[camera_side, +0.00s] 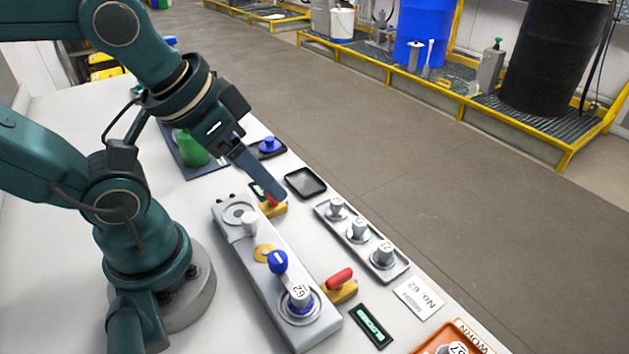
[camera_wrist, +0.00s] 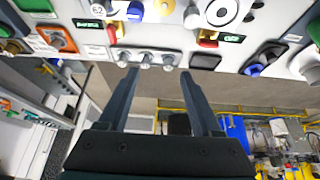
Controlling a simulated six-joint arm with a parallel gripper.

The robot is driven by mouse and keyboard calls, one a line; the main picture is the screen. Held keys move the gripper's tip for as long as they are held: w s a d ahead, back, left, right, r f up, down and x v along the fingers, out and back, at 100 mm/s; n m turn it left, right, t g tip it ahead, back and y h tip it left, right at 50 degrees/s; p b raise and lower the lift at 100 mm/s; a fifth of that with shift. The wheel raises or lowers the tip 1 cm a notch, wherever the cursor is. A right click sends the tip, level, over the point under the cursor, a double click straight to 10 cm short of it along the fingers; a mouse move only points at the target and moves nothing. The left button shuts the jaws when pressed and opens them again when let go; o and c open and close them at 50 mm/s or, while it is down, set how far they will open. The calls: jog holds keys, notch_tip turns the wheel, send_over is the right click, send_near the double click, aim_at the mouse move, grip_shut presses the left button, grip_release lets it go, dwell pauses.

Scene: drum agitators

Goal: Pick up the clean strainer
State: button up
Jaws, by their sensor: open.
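No thing in view is plainly marked as the clean strainer, and I cannot tell which one it is. A small dark square tray (camera_side: 305,183), also in the wrist view (camera_wrist: 205,62), looks empty. A blue knobbed thing (camera_side: 267,146) sits on a dark base beyond it; it also shows in the wrist view (camera_wrist: 252,70). A grey tray (camera_side: 327,222) holds several numbered metal parts (camera_side: 358,230), seen at the fingertips' level in the wrist view (camera_wrist: 145,58). My gripper (camera_side: 278,194) is above the bench near the dark tray. Its fingers (camera_wrist: 158,75) are wide apart and empty.
A long grey fixture (camera_side: 262,292) carries a blue-ball lever (camera_side: 278,262) and a numbered part. Red-handled clamps (camera_side: 339,279) stand beside it. An orange tray (camera_side: 432,344) marked WORN is at the front edge. A green bottle (camera_side: 191,148) stands on a dark mat.

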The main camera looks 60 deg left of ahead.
jog(key=m+g, duration=0.3)
jog(key=g, duration=0.2)
send_over(337, 200)
jog(key=f, duration=0.6)
jog(key=shift+w+d+f, duration=0.1)
jog(key=shift+w, duration=0.1)
jog(key=shift+g, duration=0.3)
jog(key=shift+s+f, duration=0.15)
jog(key=shift+f, duration=3.85)
grip_shut()
